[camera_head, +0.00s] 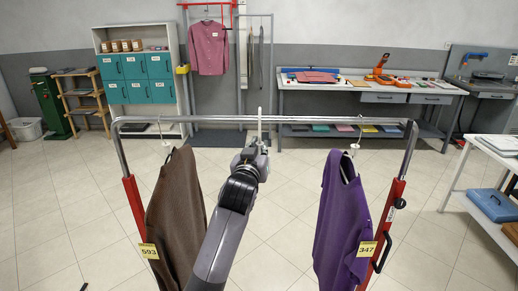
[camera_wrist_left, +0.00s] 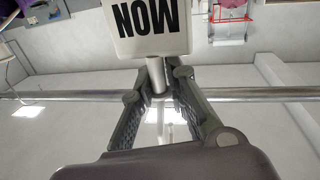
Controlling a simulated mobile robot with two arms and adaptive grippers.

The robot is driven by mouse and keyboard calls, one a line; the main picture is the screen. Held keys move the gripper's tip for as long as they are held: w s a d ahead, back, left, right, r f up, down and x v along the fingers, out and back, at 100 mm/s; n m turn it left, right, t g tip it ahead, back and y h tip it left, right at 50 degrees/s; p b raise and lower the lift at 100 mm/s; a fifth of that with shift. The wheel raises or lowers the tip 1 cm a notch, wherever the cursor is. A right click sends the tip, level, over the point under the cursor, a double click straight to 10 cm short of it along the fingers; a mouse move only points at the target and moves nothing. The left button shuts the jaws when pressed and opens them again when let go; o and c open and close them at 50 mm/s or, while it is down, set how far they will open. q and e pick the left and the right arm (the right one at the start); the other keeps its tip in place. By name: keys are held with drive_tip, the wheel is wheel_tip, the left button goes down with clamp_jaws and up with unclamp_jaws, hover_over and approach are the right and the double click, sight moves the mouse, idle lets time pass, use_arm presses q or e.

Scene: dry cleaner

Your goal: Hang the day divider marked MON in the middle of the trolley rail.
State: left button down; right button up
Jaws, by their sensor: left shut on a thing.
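The white day divider (camera_wrist_left: 150,32) marked MON in black, upside down in the left wrist view, is held by its short pale stem between the fingers of my left gripper (camera_wrist_left: 157,72). In the head view the divider is a thin pale upright strip (camera_head: 259,121), seen nearly edge-on. My left gripper (camera_head: 257,143) is at the middle of the trolley rail (camera_head: 205,119), close below it. The rail also crosses the left wrist view (camera_wrist_left: 265,94). I cannot tell whether the divider touches the rail. My right gripper is out of view.
A brown garment (camera_head: 176,205) tagged 593 hangs at the rail's left end, a purple garment (camera_head: 340,215) tagged 347 at its right end. The rail between them is clear. Red trolley posts (camera_head: 395,200) stand at the sides. A workbench (camera_head: 345,88) stands behind.

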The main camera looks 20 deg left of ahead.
use_arm(q)
drive_tip(key=shift+w+a+b, duration=0.2)
drive_tip(key=shift+w+a, duration=0.05)
drive_tip(key=shift+w, duration=0.65)
drive_tip(key=shift+w+a+b, duration=0.15)
drive_tip(key=shift+w+a, duration=0.15)
drive_tip(key=shift+w, duration=0.65)
drive_tip(key=shift+w+a+b, duration=0.2)
drive_tip(key=shift+w+a, duration=0.05)
drive_tip(key=shift+w, duration=0.65)
drive_tip(key=shift+f, duration=0.15)
wheel_tip(320, 180, down, 3)
drive_tip(key=shift+b, duration=0.85)
drive_tip(key=shift+f, duration=0.15)
drive_tip(key=c, duration=1.5)
unclamp_jaws()
